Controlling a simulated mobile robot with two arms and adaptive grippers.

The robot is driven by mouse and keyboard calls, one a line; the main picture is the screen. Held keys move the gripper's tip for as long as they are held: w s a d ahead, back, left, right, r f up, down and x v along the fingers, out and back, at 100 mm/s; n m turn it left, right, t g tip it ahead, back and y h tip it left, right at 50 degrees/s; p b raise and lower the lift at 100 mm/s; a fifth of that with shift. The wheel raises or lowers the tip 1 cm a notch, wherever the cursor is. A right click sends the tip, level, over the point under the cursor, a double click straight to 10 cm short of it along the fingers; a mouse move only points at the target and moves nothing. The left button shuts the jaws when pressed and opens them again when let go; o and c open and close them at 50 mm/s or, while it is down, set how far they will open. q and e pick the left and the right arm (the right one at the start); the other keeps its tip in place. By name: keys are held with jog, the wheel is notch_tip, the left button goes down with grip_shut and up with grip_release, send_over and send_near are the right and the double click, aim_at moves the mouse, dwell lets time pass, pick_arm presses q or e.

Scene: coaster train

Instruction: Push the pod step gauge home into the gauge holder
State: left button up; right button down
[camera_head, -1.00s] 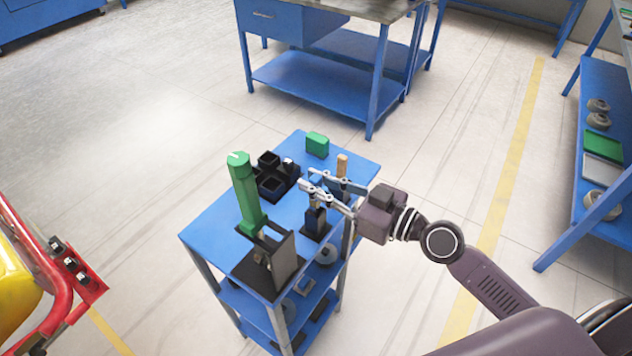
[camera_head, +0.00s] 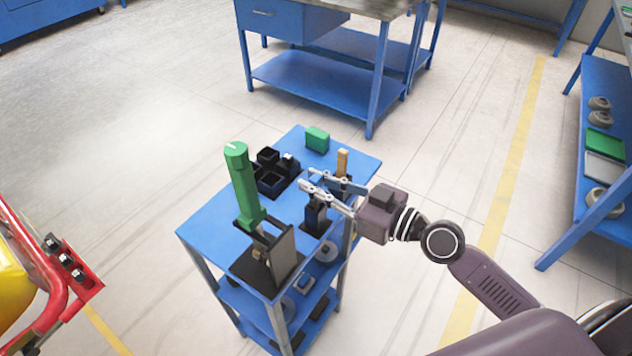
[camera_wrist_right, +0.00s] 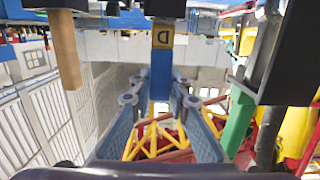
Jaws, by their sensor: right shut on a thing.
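The pod step gauge (camera_wrist_right: 161,76) is a narrow blue-grey piece with a tan part marked D, seen between the fingers in the right wrist view. My right gripper (camera_head: 312,184) is shut on it in the head view, above the gauge holder. The gauge holder (camera_head: 316,217) is a small dark upright block on the blue cart top, and the gauge's marked end points into it. The fingers hide much of the gauge in the head view, so I cannot tell how deep it sits. My left gripper is not in view.
On the cart top (camera_head: 215,218), a green tool (camera_head: 242,185) stands in a black-and-grey stand (camera_head: 282,258) at the near left. A black compartment tray (camera_head: 271,181), a green block (camera_head: 317,139) and a tan upright piece (camera_head: 342,162) are farther back. Red-and-yellow structure lies left.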

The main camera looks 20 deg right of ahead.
jog(key=shift+f+b, duration=0.4)
jog(key=shift+b, duration=0.05)
jog(key=c, duration=1.7)
grip_release()
jog(key=shift+c, duration=0.2)
jog(key=shift+o, duration=0.4)
jog(key=o, duration=0.7)
